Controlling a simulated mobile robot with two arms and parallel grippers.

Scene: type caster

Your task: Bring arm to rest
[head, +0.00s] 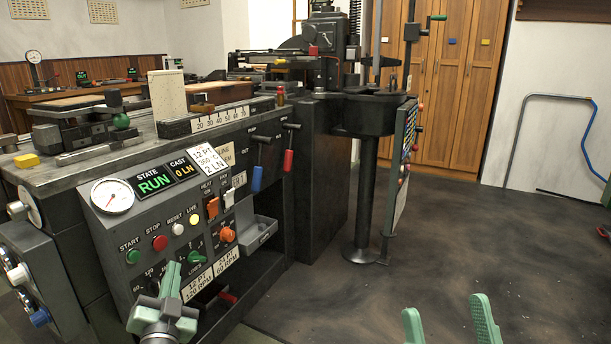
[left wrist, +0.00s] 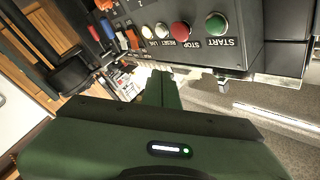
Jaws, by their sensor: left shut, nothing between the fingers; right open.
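My left gripper (head: 172,275) is shut and empty. It points upward in front of the lower part of the caster's control panel (head: 170,215) in the head view. I cannot tell whether it touches the panel. In the left wrist view its closed green fingers (left wrist: 162,88) point towards the panel, below the row of buttons. My right gripper (head: 448,318) is open and empty at the bottom right, with its two green fingertips apart over the dark floor.
The panel carries a green start button (head: 133,256), a red stop button (head: 160,243) and a lit RUN display (head: 154,181). A small grey tray (head: 257,231) juts out right of the panel. A round stand (head: 365,200) is further back. The floor (head: 450,240) on the right is clear.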

